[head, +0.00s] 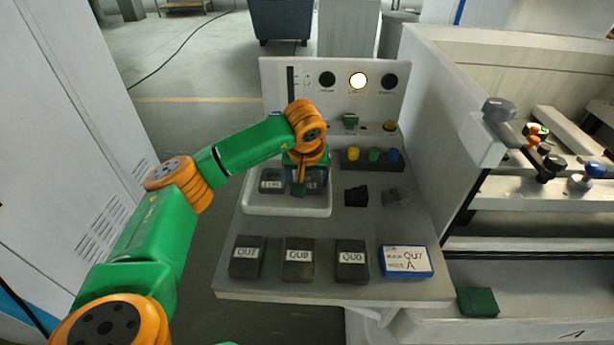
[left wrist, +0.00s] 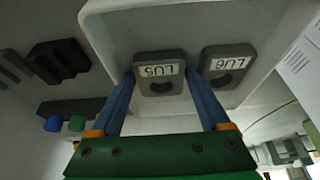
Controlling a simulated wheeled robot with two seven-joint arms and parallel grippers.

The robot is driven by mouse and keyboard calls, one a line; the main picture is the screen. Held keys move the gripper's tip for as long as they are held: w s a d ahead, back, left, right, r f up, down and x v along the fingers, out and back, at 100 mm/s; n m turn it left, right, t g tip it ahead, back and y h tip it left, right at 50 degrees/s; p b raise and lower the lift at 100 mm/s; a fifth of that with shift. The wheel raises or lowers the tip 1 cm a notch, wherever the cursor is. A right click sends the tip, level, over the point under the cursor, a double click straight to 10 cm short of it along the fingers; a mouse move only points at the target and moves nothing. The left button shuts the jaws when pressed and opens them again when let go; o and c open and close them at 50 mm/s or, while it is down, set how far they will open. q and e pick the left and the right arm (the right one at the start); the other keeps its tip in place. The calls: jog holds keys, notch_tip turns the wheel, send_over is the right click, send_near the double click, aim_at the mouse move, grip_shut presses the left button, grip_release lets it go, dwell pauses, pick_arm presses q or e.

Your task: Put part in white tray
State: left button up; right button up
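The white tray (head: 258,206) stands at the back left of the grey bench, and its rim also shows in the left wrist view (left wrist: 105,8). Two dark grey labelled parts lie in it. One part (left wrist: 160,72) is between my left fingertips; the other part (left wrist: 228,65) is beside it, apart from it. My left gripper (head: 299,188) points down into the tray and hides some of that first part in the head view. Its blue fingers (left wrist: 159,74) are at the part's two sides; I cannot tell whether they press on it. My right gripper is not in view.
Dark labelled blocks, left (head: 246,257), middle (head: 298,258) and right (head: 351,260), line the bench front beside a blue-edged card (head: 406,260). A button box (head: 371,160) and dark stepped pieces (head: 356,196) stand right of the tray. A control panel (head: 300,95) rises behind.

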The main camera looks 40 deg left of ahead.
pick_arm(q)
jog(key=shift+r, duration=0.2)
jog(key=shift+d+r, duration=0.1)
jog(key=shift+r, duration=0.25)
jog(key=v, duration=1.1)
jog(key=shift+s, duration=0.2)
jog(key=shift+r, duration=0.1)
